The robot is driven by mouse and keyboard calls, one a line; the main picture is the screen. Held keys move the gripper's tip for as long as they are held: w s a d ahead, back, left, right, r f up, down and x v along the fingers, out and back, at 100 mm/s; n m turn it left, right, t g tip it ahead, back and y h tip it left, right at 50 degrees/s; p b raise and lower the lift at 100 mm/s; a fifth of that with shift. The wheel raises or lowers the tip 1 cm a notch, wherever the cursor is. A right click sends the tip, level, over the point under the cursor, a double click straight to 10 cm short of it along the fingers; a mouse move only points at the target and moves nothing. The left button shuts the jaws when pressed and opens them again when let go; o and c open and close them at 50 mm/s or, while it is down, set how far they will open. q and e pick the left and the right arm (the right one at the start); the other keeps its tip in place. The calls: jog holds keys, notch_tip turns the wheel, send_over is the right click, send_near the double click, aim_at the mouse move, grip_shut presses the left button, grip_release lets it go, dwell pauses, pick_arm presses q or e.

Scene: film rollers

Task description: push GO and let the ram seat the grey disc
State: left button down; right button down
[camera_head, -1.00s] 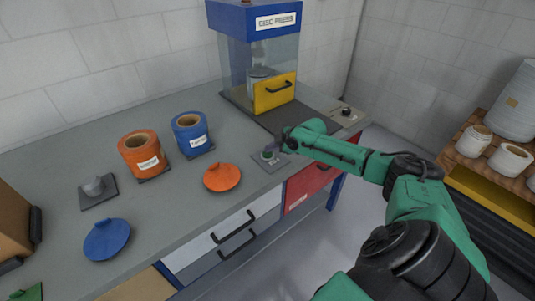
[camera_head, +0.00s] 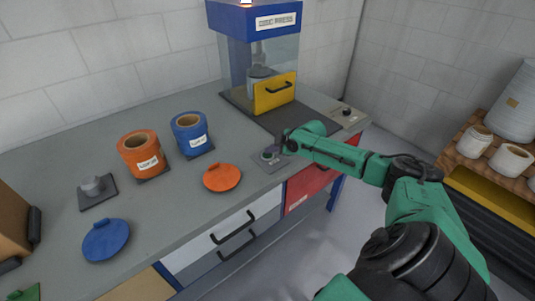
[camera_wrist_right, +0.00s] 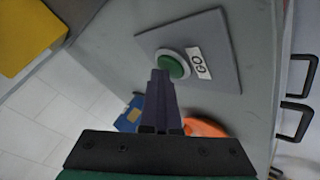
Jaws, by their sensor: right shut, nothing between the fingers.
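Inside, a grey ram rod (camera_head: 257,50) reaches down to a grey piece (camera_head: 259,71), partly hidden by the yellow front guard (camera_head: 275,92). I cannot tell whether the disc is seated. My right gripper (camera_head: 283,147) is shut and empty at the GO panel (camera_head: 268,162). In the right wrist view, its fingertips (camera_wrist_right: 160,72) overlap the edge of the green GO button (camera_wrist_right: 175,66); contact is unclear. My left gripper is out of view.
An orange roller (camera_head: 139,153) and a blue roller (camera_head: 189,134) stand on the bench. An orange lid (camera_head: 222,177), a blue lid (camera_head: 106,240) and a grey knobbed piece (camera_head: 93,187) lie in front and left. Another control box (camera_head: 346,113) sits right of the press.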

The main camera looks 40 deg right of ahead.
aim_at(271, 155)
jog(key=shift+r+p, duration=0.7)
jog(key=shift+r, duration=0.2)
notch_tip(271, 155, up, 5)
jog(key=p, duration=0.4)
